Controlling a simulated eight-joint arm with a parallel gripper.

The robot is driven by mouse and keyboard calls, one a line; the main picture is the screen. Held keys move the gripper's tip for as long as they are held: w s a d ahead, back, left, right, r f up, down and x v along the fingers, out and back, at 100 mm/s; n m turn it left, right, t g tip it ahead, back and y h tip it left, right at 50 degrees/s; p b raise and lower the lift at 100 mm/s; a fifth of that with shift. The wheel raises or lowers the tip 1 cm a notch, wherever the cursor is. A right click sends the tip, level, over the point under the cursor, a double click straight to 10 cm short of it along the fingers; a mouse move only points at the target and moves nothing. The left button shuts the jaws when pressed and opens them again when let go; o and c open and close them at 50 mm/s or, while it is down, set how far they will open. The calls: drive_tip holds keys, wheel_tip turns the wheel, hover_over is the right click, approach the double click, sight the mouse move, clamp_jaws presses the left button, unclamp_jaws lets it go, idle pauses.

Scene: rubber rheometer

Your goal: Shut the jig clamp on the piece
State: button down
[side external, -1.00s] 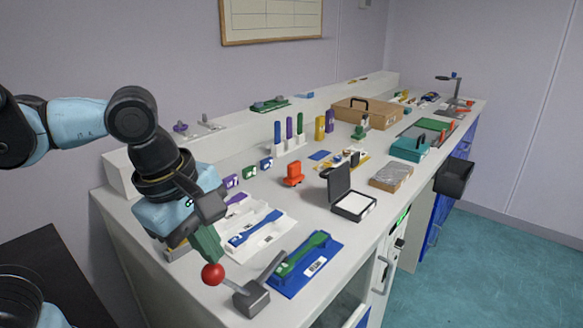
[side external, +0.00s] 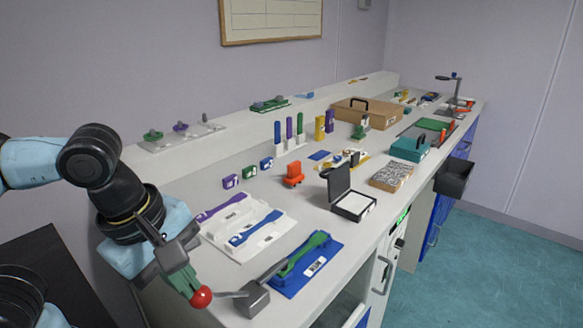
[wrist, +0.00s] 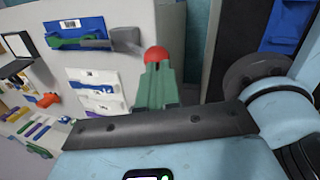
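The jig clamp (side external: 253,299) is a grey block with a lever ending in a red ball (side external: 202,297). It stands at the bench's near end beside the blue jig (side external: 315,268). The green dumbbell piece (side external: 302,254) lies along this jig, and the clamp's grey arm (side external: 271,274) reaches over its near end. Whether the arm presses on the piece is unclear. My gripper (side external: 192,287) has green fingers close together, with their tips at the red ball. In the wrist view, the ball (wrist: 156,55) sits just past the fingertips (wrist: 157,75); the fingers do not visibly straddle it.
A white jig plate (side external: 262,238) with purple and blue dumbbells lies beside the blue jig. An open black-lidded box (side external: 352,205) and an orange-red item (side external: 293,175) stand farther along. The bench edge is close to the clamp.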

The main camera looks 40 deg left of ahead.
drive_tip(key=v, duration=1.2)
idle(0.4)
drive_tip(key=w+a+f+m+t, duration=0.4)
drive_tip(key=w+a+f+m, duration=0.5)
drive_tip(key=m, duration=1)
drive_tip(key=w+f, duration=0.4)
drive_tip(key=f, duration=0.1)
drive_tip(key=shift+w+a+f+y, duration=0.25)
drive_tip(key=shift+w+f+y, duration=0.05)
drive_tip(key=shift+y, duration=0.1)
